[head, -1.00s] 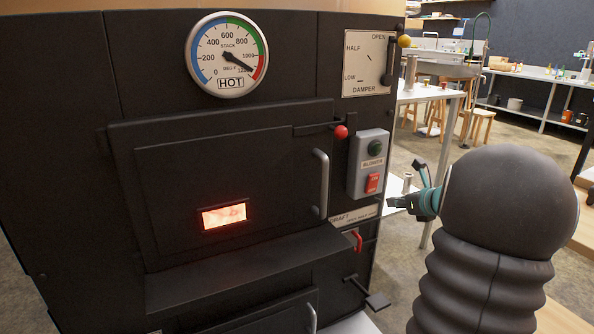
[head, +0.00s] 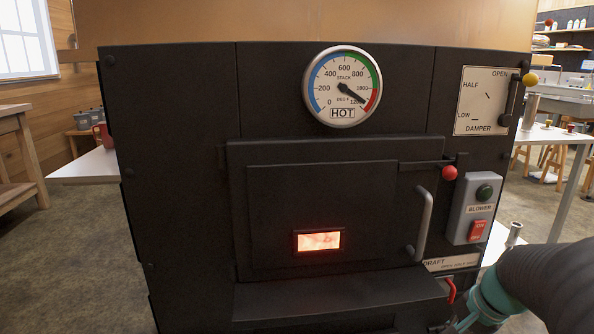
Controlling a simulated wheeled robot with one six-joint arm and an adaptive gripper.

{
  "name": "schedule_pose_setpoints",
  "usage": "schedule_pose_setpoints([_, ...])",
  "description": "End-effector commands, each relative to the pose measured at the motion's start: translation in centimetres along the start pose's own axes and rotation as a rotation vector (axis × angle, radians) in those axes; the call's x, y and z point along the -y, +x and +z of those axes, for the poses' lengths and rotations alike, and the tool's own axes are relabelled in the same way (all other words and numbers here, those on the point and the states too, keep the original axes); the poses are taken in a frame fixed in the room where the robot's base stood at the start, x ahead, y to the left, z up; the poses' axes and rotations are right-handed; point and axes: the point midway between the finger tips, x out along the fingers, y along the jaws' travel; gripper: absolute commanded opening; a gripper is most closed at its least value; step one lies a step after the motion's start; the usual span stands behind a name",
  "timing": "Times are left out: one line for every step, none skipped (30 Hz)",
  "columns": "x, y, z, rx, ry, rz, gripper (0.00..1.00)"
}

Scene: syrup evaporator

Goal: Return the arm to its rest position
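My arm enters at the lower right, and its teal wrist band (head: 492,302) shows near the bottom edge. My gripper (head: 466,321) is only partly in view, low in front of the evaporator's right side. Its fingertips are not clear, so I cannot tell whether it is open or shut. I see nothing held in it. The black evaporator front (head: 180,190) fills the middle. Its firebox door (head: 340,195) is shut, with an orange glow in the small window (head: 319,241).
The stack gauge (head: 342,86) needle points into the red. The damper lever's yellow knob (head: 529,79) is by OPEN. The blower box (head: 473,208), red-knobbed latch (head: 449,173) and red draft handle (head: 450,290) are close to my arm.

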Motion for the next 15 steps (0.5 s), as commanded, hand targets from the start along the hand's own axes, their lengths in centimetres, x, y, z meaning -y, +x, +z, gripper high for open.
schedule_pose_setpoints([0.2, -0.7, 2.1, -0.010, -0.127, 0.033, 0.00])
schedule_pose_setpoints([0.1, -1.0, 3.1, -0.016, -0.198, 0.053, 0.00])
schedule_pose_setpoints([0.0, -1.4, 4.5, -0.023, -0.287, 0.078, 0.00])
schedule_pose_setpoints([-0.1, -1.8, 5.4, -0.031, -0.352, 0.095, 0.00])
schedule_pose_setpoints([-0.2, -2.1, 6.3, -0.038, -0.415, 0.112, 0.00])
schedule_pose_setpoints([-0.3, -2.5, 7.4, -0.049, -0.494, 0.132, 0.00])
schedule_pose_setpoints([-0.4, -2.8, 8.3, -0.058, -0.550, 0.144, 0.00])
schedule_pose_setpoints([-0.4, -3.2, 9.0, -0.069, -0.603, 0.155, 0.00])
schedule_pose_setpoints([-0.5, -3.6, 10.1, -0.083, -0.668, 0.167, 0.00])
schedule_pose_setpoints([-0.5, -3.9, 10.8, -0.095, -0.715, 0.174, 0.00])
schedule_pose_setpoints([-0.5, -4.2, 11.5, -0.108, -0.756, 0.178, 0.00])
schedule_pose_setpoints([-0.5, -4.7, 12.5, -0.126, -0.808, 0.179, 0.00])
schedule_pose_setpoints([-0.4, -5.0, 13.2, -0.139, -0.844, 0.175, 0.00])
schedule_pose_setpoints([-0.2, -5.4, 13.9, -0.152, -0.877, 0.170, 0.00])
schedule_pose_setpoints([0.0, -5.8, 14.8, -0.169, -0.918, 0.156, 0.00])
